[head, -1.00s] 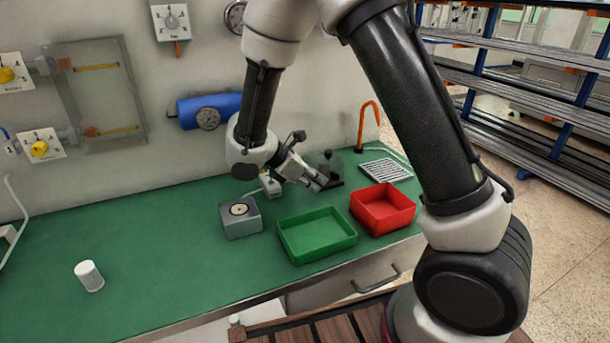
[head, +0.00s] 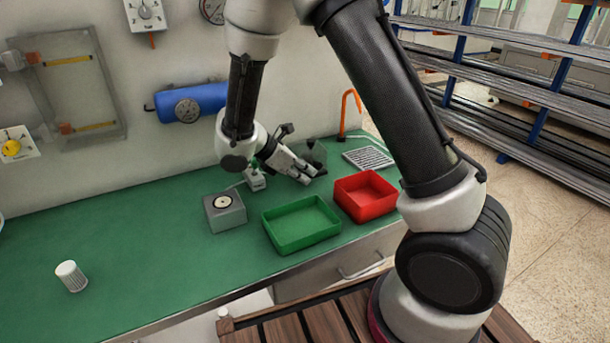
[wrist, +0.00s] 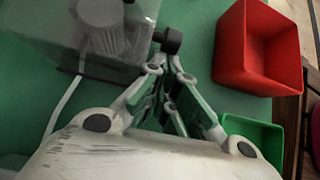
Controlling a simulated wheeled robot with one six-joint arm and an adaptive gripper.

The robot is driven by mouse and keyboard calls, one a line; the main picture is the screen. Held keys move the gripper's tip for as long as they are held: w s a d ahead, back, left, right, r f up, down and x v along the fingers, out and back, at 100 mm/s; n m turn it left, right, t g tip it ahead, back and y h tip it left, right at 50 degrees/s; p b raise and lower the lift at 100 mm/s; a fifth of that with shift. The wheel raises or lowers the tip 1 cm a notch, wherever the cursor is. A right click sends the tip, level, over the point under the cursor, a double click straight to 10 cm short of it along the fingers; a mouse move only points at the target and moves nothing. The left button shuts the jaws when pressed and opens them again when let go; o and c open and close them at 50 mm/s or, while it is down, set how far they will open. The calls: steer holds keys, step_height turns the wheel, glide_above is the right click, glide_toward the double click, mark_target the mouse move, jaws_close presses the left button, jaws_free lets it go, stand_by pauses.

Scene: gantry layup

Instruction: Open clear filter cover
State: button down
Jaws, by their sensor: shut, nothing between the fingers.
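The clear filter housing with its see-through cover (wrist: 75,65) is at the upper left of the wrist view. A pale ribbed filter (wrist: 115,40) shows through it. In the head view the clear housing (head: 317,152) stands at the back of the bench, partly hidden by my gripper. My gripper (head: 309,173) is shut and empty just in front of it. In the wrist view my gripper's fingertips (wrist: 168,66) are close below the knob; I cannot tell if they touch it.
A green tray (head: 302,243) and a red tray (head: 366,212) stand in front of my gripper. A grey block with a round top (head: 225,212) is to the left. An orange hook (head: 343,115) rises behind.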

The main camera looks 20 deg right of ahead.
mark_target(305, 153)
steer(key=shift+r, duration=0.25)
steer(key=shift+w+r+n+g, duration=0.4)
steer(key=shift+r+n+g, duration=0.1)
steer(key=shift+r+g, duration=0.4)
steer(key=w+r, duration=0.2)
steer(key=r, duration=0.1)
steer(key=shift+w+a+r, duration=0.2)
steer(key=shift+w+r, duration=0.05)
steer(key=shift+w+a+r, duration=0.15)
steer(key=shift+w+r, duration=0.65)
steer(key=shift+w, duration=0.1)
steer(key=shift+w+r, duration=0.2)
steer(key=shift+w, duration=0.25)
